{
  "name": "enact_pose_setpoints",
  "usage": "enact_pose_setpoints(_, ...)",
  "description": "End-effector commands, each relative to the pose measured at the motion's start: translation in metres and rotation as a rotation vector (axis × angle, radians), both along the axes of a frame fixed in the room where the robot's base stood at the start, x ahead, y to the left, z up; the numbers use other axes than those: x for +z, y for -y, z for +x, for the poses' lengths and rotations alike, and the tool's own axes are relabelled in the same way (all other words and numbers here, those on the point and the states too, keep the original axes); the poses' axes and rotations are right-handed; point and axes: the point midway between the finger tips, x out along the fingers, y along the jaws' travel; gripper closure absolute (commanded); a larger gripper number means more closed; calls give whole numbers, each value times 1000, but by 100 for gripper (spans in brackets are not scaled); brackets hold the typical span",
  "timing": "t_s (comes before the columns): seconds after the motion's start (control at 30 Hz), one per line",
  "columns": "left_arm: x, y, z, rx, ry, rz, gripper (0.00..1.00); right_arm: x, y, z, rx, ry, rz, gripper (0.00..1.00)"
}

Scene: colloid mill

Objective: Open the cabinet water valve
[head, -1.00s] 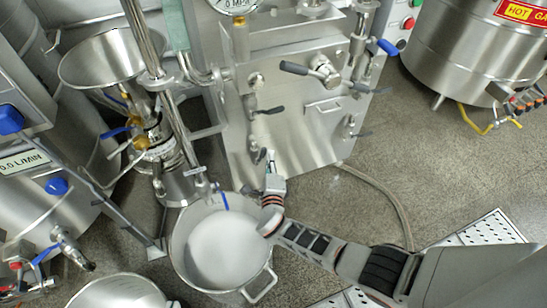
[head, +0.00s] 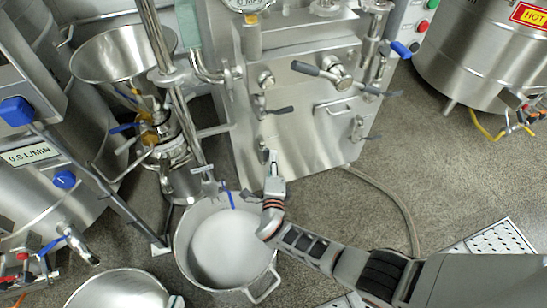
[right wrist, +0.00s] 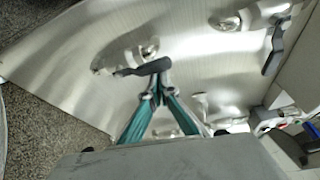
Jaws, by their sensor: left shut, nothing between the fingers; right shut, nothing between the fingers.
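The steel cabinet (head: 300,150) stands in the middle of the head view with several grey-levered valves on its front. My right gripper (head: 272,156) is shut and empty close to the lower left of that front. It hides most of the small valve there. In the right wrist view, the teal fingers of my right gripper (right wrist: 157,90) come together just below a dark lever (right wrist: 152,67) on a steel valve body (right wrist: 138,52). I cannot tell whether the tips touch the lever. Another valve lever (head: 278,110) sits above the gripper. My left gripper is not in view.
A steel pot (head: 183,240) with white contents stands below the gripper at the cabinet's foot. A funnel machine (head: 122,55) stands left and a large kettle (head: 465,60) right. A hose (head: 395,198) lies on the floor. The floor right of the cabinet is mostly clear.

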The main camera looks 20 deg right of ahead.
Motion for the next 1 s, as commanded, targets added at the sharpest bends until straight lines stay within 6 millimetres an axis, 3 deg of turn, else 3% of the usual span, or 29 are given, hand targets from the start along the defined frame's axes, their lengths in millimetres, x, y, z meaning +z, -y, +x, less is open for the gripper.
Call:
enact_pose_setpoints(0.37,-1,0,0,0,-1,-1,100,13,-6,1,7,5,7,100)
enact_pose_setpoints(1.0,-1,0,0,1,-2,1,100,90,-1,0,1,3,3,100)
